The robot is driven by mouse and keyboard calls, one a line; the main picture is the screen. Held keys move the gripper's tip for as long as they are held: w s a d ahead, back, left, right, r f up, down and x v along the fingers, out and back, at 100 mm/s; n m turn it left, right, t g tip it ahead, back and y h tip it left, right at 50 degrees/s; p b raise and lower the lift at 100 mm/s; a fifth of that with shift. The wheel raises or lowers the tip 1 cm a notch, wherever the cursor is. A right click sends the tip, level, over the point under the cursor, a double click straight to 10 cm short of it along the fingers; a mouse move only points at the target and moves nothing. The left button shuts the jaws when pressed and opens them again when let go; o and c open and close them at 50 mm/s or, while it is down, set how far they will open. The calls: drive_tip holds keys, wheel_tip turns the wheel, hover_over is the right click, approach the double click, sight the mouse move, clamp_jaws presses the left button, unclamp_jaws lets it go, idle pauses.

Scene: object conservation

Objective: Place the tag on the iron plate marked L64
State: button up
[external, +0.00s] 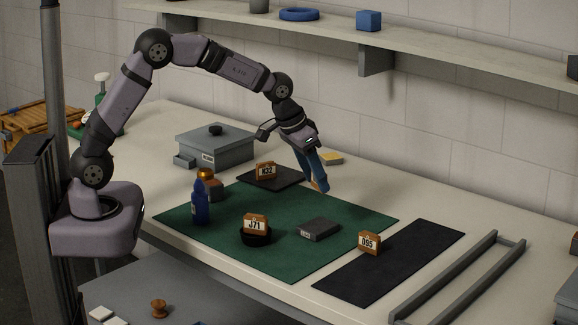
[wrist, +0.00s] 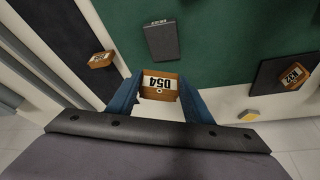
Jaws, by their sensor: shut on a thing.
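My gripper (external: 312,182), with blue fingers, is shut on a brown tag with a white label. In the wrist view the tag (wrist: 160,93) sits between the fingertips, and its label appears upside down and seems to read D54. In the external view only a small brown part of it shows at the fingertips. A dark grey plate (external: 320,230) lies flat on the green mat, in front of my gripper. It also shows in the wrist view (wrist: 162,42), apart from the held tag. A small label is on its edge, too small to read surely. Its top is bare.
Tag J71 (external: 255,224) rests on a black round bowl (external: 256,239). Tag D95 (external: 370,243) stands on a black mat (external: 385,270). A blue bottle (external: 200,203) stands on the left. A yellow block (external: 332,158) lies behind.

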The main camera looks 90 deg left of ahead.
drive_tip(key=p, duration=0.3)
approach(319, 225)
drive_tip(key=x, duration=0.5)
drive_tip(key=shift+w+a+r, duration=0.1)
drive_tip(key=shift+w+a, duration=0.1)
drive_tip(key=shift+f, duration=0.35)
drive_tip(key=shift+f, duration=0.2)
drive_tip(key=o, duration=1)
drive_tip(key=shift+r, duration=0.1)
drive_tip(key=shift+r, duration=0.6)
drive_tip(key=b+v, duration=0.3)
drive_tip(key=v, duration=0.8)
drive_tip(key=shift+s+d, duration=0.1)
drive_tip(key=shift+s, duration=0.05)
